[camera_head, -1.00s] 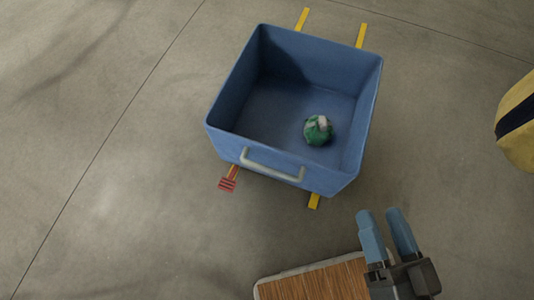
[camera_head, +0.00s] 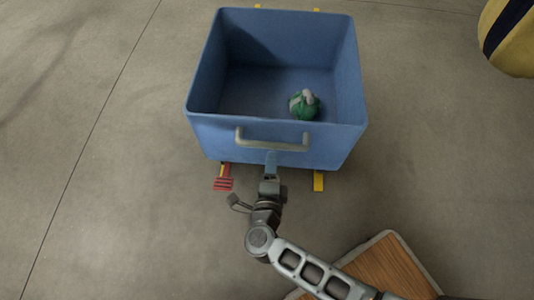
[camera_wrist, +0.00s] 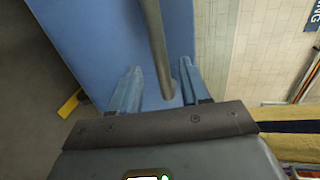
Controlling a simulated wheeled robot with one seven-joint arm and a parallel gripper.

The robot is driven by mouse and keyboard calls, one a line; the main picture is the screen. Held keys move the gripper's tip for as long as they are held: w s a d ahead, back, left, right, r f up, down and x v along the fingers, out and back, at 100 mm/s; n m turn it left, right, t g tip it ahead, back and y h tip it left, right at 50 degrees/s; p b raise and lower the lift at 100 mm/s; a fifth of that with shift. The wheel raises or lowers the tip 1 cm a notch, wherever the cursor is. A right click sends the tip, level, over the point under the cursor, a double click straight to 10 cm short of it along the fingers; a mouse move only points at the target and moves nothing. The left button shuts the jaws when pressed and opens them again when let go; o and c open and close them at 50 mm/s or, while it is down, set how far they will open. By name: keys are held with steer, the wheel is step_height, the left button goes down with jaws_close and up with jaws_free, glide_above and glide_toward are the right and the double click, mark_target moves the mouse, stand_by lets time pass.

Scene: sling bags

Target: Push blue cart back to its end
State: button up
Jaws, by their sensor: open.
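The blue cart (camera_head: 205,135) is an open-topped box with a pale handle (camera_head: 272,146) on its near wall. It stands over yellow floor strips. My gripper (camera_head: 271,160) is at this near wall, at the handle, with one blue finger showing. In the wrist view, my open gripper (camera_wrist: 162,72) has its two blue fingers spread, with the handle bar (camera_wrist: 155,45) appearing between them in front of the blue cart wall (camera_wrist: 100,35). Whether the fingers touch the bar or the wall cannot be told.
A green and grey ball-like object (camera_head: 304,105) lies inside the cart. A red striped marker (camera_head: 223,184) lies by the left strip's near end; the right yellow strip (camera_head: 318,181) also shows. A wood-topped board (camera_head: 385,268) is at lower right, a yellow-black object (camera_head: 512,40) at upper right.

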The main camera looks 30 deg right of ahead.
mark_target(273, 146)
steer(key=shift+b+x, duration=0.7)
steer(key=shift+x, duration=3.2)
steer(key=shift+c, duration=0.3)
steer(key=shift+f, duration=0.1)
jaws_close()
